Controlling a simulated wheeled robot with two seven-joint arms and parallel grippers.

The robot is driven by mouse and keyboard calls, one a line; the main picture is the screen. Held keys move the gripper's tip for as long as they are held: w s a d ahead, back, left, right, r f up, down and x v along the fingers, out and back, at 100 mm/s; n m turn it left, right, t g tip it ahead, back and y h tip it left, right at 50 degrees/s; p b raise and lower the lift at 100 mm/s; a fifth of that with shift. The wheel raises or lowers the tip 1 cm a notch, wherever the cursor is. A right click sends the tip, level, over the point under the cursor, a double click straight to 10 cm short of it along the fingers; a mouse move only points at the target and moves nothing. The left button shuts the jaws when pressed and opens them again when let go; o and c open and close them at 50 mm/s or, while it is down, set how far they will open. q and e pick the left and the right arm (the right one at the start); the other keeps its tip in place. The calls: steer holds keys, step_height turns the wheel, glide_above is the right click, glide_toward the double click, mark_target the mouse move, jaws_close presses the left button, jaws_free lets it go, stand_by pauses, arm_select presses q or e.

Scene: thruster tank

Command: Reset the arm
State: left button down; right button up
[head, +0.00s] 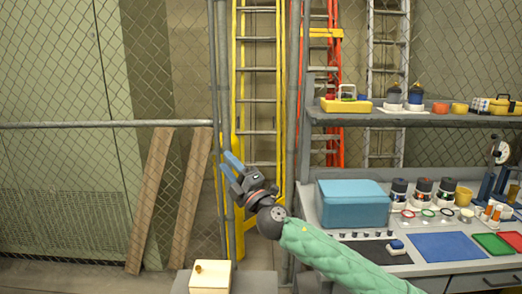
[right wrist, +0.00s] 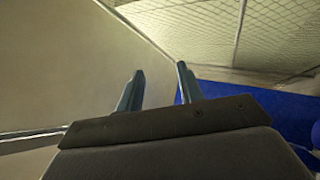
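My right arm comes in from the lower right of the head view in a green padded sleeve. Its gripper (head: 228,161) is raised in front of the fence post and the yellow ladder, pointing up and left. Its two blue fingers stand apart with nothing between them. In the right wrist view the fingers (right wrist: 160,70) also show a clear gap with only wall and mesh beyond. My left gripper does not show in the head view.
A workbench at right holds a blue box (head: 352,203), several jars, and blue (head: 434,247) and red (head: 493,243) mats. A shelf (head: 420,118) above carries a yellow tray (head: 346,106). A cream box (head: 210,277) stands low in front. Planks (head: 150,200) lean at left.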

steer(key=w+d+f+m+t+h, duration=0.2)
steer(key=w+d+f+m+h, duration=0.5)
steer(key=d+f+m+h, duration=0.7)
steer(key=s+d+f+m+g+h, duration=0.1)
steer(key=s+d+f+m+g, duration=0.15)
steer(key=f, duration=0.55)
steer(key=s+d+f+m+g+h, duration=0.1)
steer(key=s+f+m+g, duration=0.15)
steer(key=f, duration=0.55)
steer(key=s+d+f+m+g+h, duration=0.1)
steer(key=s+d+f+m+g, duration=0.15)
steer(key=f, duration=0.45)
steer(key=s+d+f+m+g, duration=0.2)
steer(key=s+d+f+g, duration=0.1)
steer(key=s+f, duration=0.85)
steer(key=s+d+f+m+g, duration=0.1)
steer(key=s+d+f+g, duration=0.15)
steer(key=s+f, duration=0.9)
steer(key=s+f+g, duration=0.2)
steer(key=s+f, duration=0.5)
steer(key=s, duration=0.4)
steer(key=s+f+m+g, duration=0.1)
steer(key=s+f+g, duration=0.1)
steer(key=s+f, duration=0.6)
steer(key=s, duration=0.3)
steer(key=shift+s+a+f+g+y, duration=0.25)
steer(key=shift+s+a+g+y, duration=0.05)
steer(key=shift+s+a+y, duration=0.1)
